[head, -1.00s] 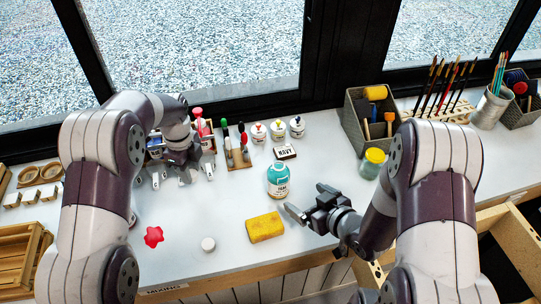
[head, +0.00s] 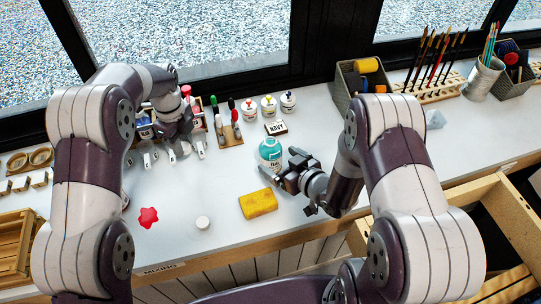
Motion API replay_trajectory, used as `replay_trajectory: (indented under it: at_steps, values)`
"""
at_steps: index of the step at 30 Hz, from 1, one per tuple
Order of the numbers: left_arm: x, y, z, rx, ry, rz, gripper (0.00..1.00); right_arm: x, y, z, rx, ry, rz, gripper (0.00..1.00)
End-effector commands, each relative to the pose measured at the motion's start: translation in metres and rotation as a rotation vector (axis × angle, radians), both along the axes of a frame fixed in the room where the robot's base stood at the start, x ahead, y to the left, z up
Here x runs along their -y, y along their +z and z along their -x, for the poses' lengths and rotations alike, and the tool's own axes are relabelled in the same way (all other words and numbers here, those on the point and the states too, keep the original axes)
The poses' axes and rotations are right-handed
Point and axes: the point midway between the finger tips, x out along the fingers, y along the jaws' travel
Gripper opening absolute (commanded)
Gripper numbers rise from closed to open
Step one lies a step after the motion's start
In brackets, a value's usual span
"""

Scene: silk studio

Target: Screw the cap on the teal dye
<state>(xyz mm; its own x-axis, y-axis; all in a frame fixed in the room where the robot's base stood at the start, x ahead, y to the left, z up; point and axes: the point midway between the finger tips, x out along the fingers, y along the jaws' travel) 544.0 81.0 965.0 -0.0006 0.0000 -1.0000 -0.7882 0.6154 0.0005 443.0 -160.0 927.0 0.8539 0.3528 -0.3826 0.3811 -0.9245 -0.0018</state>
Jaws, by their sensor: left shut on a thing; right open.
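The teal dye bottle (head: 270,157) stands upright on the white table, with a white label and a pale top. A small white round piece (head: 203,222), which looks like a cap, lies on the table nearer the front edge. My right gripper (head: 279,163) is open at the bottle's lower right. One finger reaches in front of its base and the other is by its right side. Whether they touch it I cannot tell. My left gripper (head: 172,153) is shut at the bottle crate at the back left; my own wrist hides what it holds.
A yellow sponge (head: 258,204) lies in front of the teal bottle, and a red star-shaped piece (head: 148,217) to the left. A NAVY sign (head: 276,127) and several white dye bottles (head: 268,106) stand behind. A marker stand (head: 229,138) is left of them.

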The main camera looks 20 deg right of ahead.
Motion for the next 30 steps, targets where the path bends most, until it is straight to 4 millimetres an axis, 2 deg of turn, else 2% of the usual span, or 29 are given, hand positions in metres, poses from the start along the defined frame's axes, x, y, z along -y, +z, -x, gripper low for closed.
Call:
replay_trajectory:
  at_steps: [8, 19, 30]
  values:
    - [0.000, 0.000, 0.000, 0.000, 0.000, 0.000, 0.06, 0.000, -0.001, -0.001, -0.001, 0.000, 0.000, 0.95]
    - [0.000, 0.003, 0.000, 0.000, 0.000, 0.000, 0.06, -0.017, -0.020, -0.042, -0.002, 0.001, 0.000, 0.95]
    - [0.000, 0.003, 0.000, 0.000, 0.000, 0.000, 0.06, -0.018, -0.021, -0.044, -0.001, -0.001, 0.001, 0.95]
